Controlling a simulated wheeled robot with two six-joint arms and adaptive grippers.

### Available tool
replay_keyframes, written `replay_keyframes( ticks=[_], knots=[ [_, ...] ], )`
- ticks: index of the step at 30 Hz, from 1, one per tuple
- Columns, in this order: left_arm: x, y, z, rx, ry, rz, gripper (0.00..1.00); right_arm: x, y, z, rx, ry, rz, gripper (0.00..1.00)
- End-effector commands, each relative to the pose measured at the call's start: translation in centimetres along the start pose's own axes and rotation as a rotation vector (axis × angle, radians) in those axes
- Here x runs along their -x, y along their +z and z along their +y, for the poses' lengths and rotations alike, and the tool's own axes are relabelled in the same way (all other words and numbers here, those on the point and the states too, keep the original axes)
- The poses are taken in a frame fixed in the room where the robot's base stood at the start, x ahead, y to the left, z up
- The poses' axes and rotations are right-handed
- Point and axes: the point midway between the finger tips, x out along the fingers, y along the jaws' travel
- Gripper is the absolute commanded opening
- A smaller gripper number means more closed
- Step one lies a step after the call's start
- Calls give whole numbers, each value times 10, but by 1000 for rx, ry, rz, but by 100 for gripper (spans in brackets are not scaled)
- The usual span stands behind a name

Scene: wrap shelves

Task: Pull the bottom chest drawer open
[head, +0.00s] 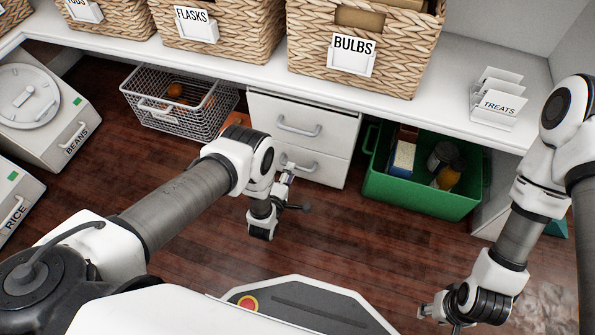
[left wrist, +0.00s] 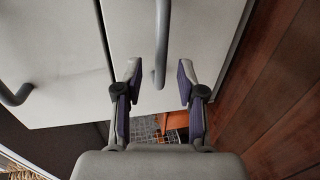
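The bottom drawer (head: 327,172) has a grey bar handle, partly hidden by my left gripper (head: 288,172) in the head view. In the left wrist view the bottom drawer's front (left wrist: 205,30) fills the middle. Its handle (left wrist: 161,40) runs down between the tips of my open left gripper (left wrist: 159,72), with gaps visible on both sides. The upper drawer's handle (left wrist: 15,95) is at the left. My right gripper (head: 432,308) is low at the right, away from the chest; its fingers are unclear.
A wire basket (head: 165,115) stands left of the chest and a green crate (head: 420,194) with items stands right of it. Wicker baskets, one labelled BULBS (head: 395,62), sit on the shelf above. The wood floor (head: 345,235) before the chest is clear.

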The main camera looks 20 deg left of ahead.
Motion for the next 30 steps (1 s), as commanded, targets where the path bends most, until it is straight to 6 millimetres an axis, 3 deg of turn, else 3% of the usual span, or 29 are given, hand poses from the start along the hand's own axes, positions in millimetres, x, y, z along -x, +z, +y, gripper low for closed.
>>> replay_keyframes(
  ticks=[1, 6, 14, 18, 30],
  knots=[
    [-12, 0, -5, -1, 3, 0, 39, -12, 0, 0, 0, 0, -1, 40],
    [-35, 0, -3, -2, 0, 0, 39, -22, 0, 0, -1, 0, -1, 40],
    [-39, 0, 0, -2, -2, 0, 39, -21, 0, 0, -1, 0, -1, 40],
    [-39, 0, 0, -2, -3, 0, 0, -21, 0, 0, -1, 0, -1, 40],
    [-35, 0, -1, -2, -4, 0, 0, -18, 0, 0, -1, 0, -1, 40]
  ],
)
